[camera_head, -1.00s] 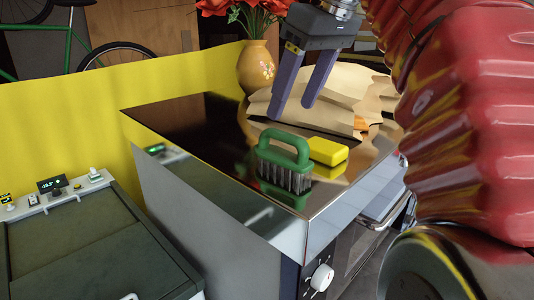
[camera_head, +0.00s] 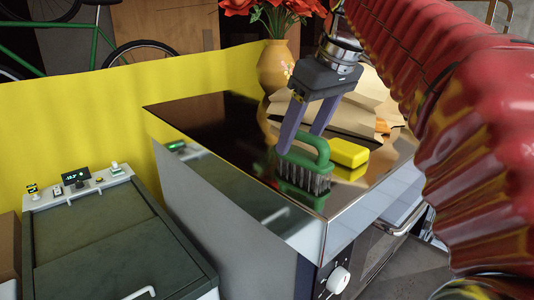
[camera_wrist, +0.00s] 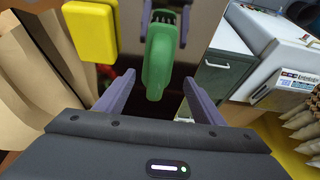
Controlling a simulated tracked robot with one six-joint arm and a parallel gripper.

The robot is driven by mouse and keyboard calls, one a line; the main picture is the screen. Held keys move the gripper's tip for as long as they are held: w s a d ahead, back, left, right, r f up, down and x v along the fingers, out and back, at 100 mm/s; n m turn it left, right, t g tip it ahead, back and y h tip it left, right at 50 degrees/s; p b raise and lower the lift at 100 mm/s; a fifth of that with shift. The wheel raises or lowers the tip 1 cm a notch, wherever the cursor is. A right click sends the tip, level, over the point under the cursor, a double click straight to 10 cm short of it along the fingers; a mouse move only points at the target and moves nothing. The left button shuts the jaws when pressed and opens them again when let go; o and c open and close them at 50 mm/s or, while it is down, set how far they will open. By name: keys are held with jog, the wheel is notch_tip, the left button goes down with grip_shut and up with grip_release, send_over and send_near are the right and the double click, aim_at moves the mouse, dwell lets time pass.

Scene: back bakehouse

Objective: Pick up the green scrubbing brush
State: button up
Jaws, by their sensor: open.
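The green scrubbing brush (camera_head: 318,165) stands bristles down near the front corner of a shiny dark oven top (camera_head: 205,118), its looped handle upward. My gripper (camera_head: 300,145) is open and empty, its two purple fingers pointing down at the brush handle. In the head view one finger overlaps the handle's left end; I cannot tell whether they touch. In the wrist view the brush (camera_wrist: 161,58) lies ahead, between the lines of the two open fingers (camera_wrist: 160,95).
A yellow block (camera_head: 348,153) sits just right of the brush. Brown paper bags (camera_head: 365,95) and a vase (camera_head: 274,68) of red flowers stand behind. A yellow wall (camera_head: 80,130) runs along the back left. A green-lidded cabinet (camera_head: 110,235) stands at left.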

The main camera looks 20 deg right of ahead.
aim_at(296, 152)
jog(key=shift+d+x, duration=0.15)
jog(key=shift+x, duration=1.15)
jog(key=shift+d+x, duration=0.15)
jog(key=shift+x, duration=1.15)
jog(key=c, duration=1.2)
jog(key=shift+r, duration=0.1)
jog(key=shift+r, duration=4.95)
